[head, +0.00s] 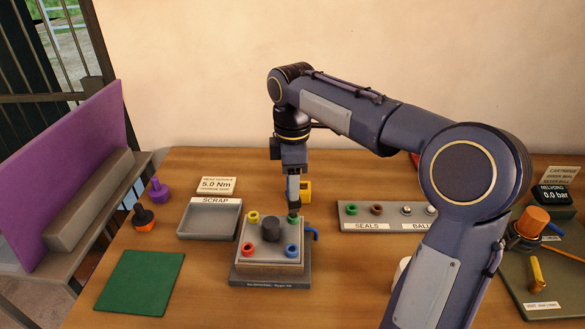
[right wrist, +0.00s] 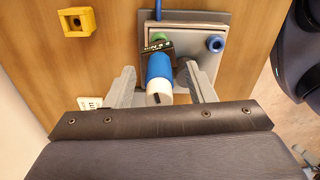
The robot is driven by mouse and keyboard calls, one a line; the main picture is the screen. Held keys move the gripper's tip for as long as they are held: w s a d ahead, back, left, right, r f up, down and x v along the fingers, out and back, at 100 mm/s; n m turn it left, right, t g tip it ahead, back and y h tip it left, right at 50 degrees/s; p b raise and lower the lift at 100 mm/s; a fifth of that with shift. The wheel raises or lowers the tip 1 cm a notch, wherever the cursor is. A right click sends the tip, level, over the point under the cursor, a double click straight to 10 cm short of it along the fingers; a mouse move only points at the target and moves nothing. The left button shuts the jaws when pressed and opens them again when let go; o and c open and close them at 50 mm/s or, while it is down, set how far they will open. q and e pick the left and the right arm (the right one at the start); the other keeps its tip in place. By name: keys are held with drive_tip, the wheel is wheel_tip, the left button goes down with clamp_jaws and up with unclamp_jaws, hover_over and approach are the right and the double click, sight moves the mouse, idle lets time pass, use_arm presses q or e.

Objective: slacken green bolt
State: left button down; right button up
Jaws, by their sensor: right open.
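The green bolt (head: 293,219) is at the back right corner of the top of a grey block fixture (head: 268,281). It also shows in the right wrist view (right wrist: 156,35), partly hidden by a tool. The tool (right wrist: 158,67) has a blue handle with a white end and a dark head that seems to be at the green bolt; whether it is seated cannot be told. My right gripper (head: 293,203) is above the green bolt. In the right wrist view its fingers (right wrist: 159,70) are open, one on each side of the tool. My left gripper is not in view.
Yellow (head: 253,217), red (head: 247,248) and blue (head: 291,250) bolts and a dark central knob (head: 271,229) share the fixture. A blue bent piece (head: 313,235) sticks out at its right. The scrap tray (head: 209,235) is left; a seals and balls rack (head: 345,225) is right.

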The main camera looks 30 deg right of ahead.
drive_tip(key=shift+f, duration=0.15)
clamp_jaws()
drive_tip(key=shift+r+p, duration=0.7)
drive_tip(key=shift+p, duration=0.15)
idle(0.6)
